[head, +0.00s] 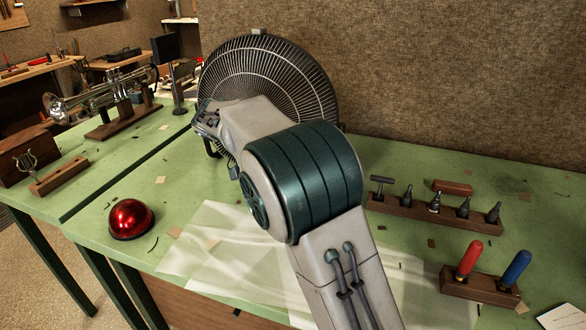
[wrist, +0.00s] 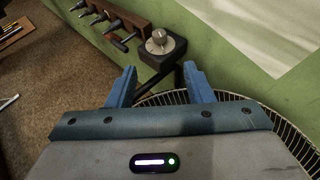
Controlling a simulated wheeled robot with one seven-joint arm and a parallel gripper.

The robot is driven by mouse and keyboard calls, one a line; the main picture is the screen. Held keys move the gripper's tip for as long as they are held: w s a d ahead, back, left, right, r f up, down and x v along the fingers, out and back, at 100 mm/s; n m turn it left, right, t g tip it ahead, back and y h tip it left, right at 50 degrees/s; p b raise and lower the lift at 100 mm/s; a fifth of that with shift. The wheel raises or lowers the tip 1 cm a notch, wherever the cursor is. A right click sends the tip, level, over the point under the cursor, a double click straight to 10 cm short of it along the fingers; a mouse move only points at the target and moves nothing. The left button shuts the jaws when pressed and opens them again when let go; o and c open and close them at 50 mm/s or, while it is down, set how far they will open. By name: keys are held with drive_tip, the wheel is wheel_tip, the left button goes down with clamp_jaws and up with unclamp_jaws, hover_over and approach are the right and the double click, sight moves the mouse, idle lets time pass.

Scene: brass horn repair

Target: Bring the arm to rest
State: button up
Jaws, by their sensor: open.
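My arm (head: 305,180) reaches up from the bottom of the head view and bends left in front of a large round fan (head: 290,75). My gripper's fingers are not clear in the head view; the arm hides that spot. In the wrist view my gripper (wrist: 160,88) shows two blue fingers spread wide apart, with nothing held between them. Beyond the fingertips is a dark block with a metal knob (wrist: 159,38), apart from the fingers. A wire fan grille (wrist: 292,128) curves close behind and beside the gripper.
A red dome (head: 131,219) sits on the green bench at left, near a trumpet on a stand (head: 100,95). At right are a rack of dark tools (head: 420,209) and a block with red and blue handles (head: 470,284). Pale sheets (head: 215,255) lie under the arm.

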drive_tip(key=s+d+r+g+y+p, duration=0.1)
drive_tip(key=s+d+y+p, duration=0.15)
drive_tip(key=s+d, duration=0.3)
drive_tip(key=s+d+f+n+t+y+p, duration=0.1)
drive_tip(key=s+d+y, duration=0.2)
drive_tip(key=s, duration=0.7)
drive_tip(key=s+d+f+n+t+y+p, duration=0.1)
drive_tip(key=s+d+y+p, duration=0.1)
drive_tip(key=s, duration=0.9)
drive_tip(key=shift+s+d+y, duration=0.2)
drive_tip(key=shift+d+y, duration=0.4)
drive_tip(key=shift+y, duration=0.65)
drive_tip(key=shift+f, duration=0.1)
